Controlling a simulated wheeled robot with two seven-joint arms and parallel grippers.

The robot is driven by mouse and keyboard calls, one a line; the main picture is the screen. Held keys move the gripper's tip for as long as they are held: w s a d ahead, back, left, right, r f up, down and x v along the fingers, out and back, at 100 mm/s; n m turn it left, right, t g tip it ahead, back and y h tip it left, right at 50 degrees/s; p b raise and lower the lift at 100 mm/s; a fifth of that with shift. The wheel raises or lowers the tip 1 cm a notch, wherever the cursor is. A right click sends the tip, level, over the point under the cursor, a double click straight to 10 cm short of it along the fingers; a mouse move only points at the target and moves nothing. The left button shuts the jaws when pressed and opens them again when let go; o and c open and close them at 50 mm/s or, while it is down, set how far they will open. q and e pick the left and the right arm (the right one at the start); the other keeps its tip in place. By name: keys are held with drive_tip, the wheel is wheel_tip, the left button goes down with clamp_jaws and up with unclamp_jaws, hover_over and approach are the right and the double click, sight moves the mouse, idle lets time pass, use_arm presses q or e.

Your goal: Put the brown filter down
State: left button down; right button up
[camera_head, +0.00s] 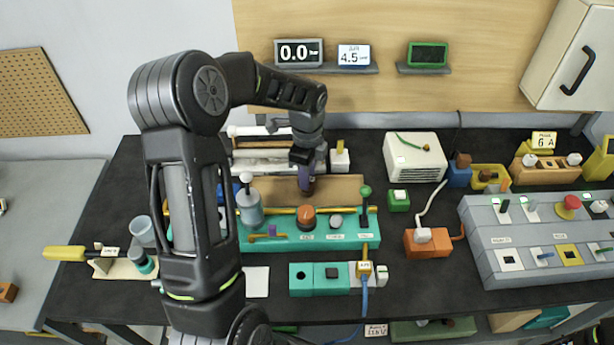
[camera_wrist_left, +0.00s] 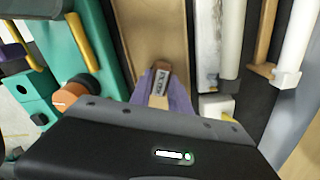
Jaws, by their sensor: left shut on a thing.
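The brown filter (camera_wrist_left: 158,88) is a small brown block with a pale label, seen in the left wrist view between the purple fingers of my left gripper (camera_wrist_left: 161,92). My left gripper (camera_head: 306,178) is shut on it and points down over a tan board (camera_head: 345,188) in the head view. In that view only a dark brown bit of the filter (camera_head: 307,190) shows below the fingers. I cannot tell whether it touches the board. The board also shows in the left wrist view (camera_wrist_left: 150,30). My right gripper is in neither view.
A teal base (camera_head: 340,238) with an orange knob (camera_head: 306,215) and a green-topped lever (camera_head: 365,195) stands in front of the board. White tubes (camera_wrist_left: 233,45) lie behind it. A white box (camera_head: 415,157) and a grey control panel (camera_head: 530,240) stand right.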

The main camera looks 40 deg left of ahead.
use_arm(q)
drive_tip(key=shift+f, duration=0.15)
drive_tip(key=c, duration=1.2)
unclamp_jaws()
drive_tip(key=shift+c, duration=0.2)
drive_tip(key=shift+r+p, duration=0.4)
drive_tip(key=shift+r, duration=0.25)
wheel_tip(320, 180, up, 3)
drive_tip(key=shift+f+p, duration=0.1)
drive_tip(key=shift+p, duration=1)
wheel_tip(320, 180, up, 8)
